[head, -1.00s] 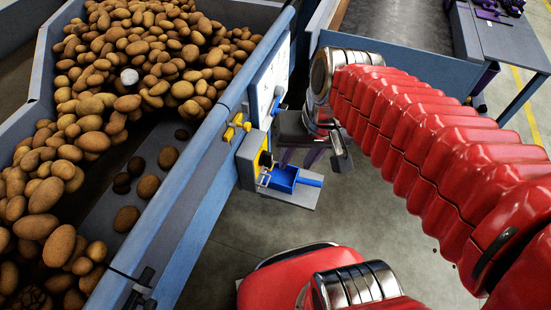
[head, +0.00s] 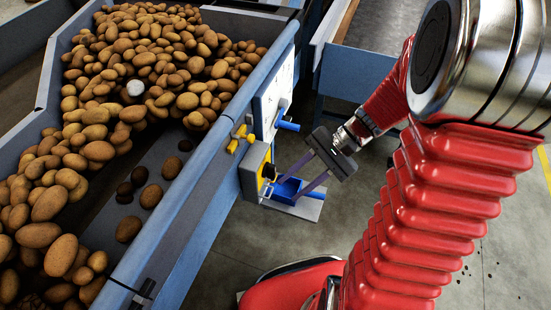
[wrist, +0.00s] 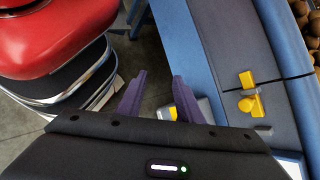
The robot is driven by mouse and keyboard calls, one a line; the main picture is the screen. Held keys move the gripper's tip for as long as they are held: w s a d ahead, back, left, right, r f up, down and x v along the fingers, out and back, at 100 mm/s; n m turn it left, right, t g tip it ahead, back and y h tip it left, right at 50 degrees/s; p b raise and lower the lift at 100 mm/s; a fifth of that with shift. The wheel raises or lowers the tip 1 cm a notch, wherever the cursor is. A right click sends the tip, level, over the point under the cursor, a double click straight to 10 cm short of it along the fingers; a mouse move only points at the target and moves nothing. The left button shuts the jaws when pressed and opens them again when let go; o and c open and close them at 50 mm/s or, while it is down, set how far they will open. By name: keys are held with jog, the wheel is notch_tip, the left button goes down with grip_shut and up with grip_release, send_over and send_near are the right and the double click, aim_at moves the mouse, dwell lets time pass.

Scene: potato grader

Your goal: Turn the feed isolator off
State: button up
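The feed isolator appears to be the grey box with a yellow face and a black knob (head: 268,171), mounted low on the side of the potato hopper in the head view. The knob's exact setting is too small to tell. My gripper (head: 291,186) is open and empty, its two purple fingers spread and pointing left towards the box. The fingertips look close to the box's front; whether they touch it I cannot tell. In the wrist view my gripper (wrist: 160,90) shows both fingers apart, with a grey and yellow part partly hidden behind the right finger.
A yellow handle (head: 238,138) sits on the hopper side above the box, and a blue handle (head: 288,126) projects from a white panel (head: 273,95). A blue tray (head: 287,189) lies just below the box. The hopper (head: 205,165) holds many potatoes.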

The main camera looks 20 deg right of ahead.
jog(key=w+d+f+m+t+y, duration=0.4)
jog(key=f+m+y, duration=0.1)
jog(key=f+m, duration=0.15)
jog(key=m+t, duration=0.8)
send_near(275, 170)
jog(key=v, duration=0.5)
jog(key=shift+w+d+f, duration=0.1)
jog(key=shift+w, duration=0.15)
jog(key=shift+x, duration=6.9)
jog(key=shift+s+f, duration=0.1)
jog(key=shift+s, duration=0.05)
grip_shut()
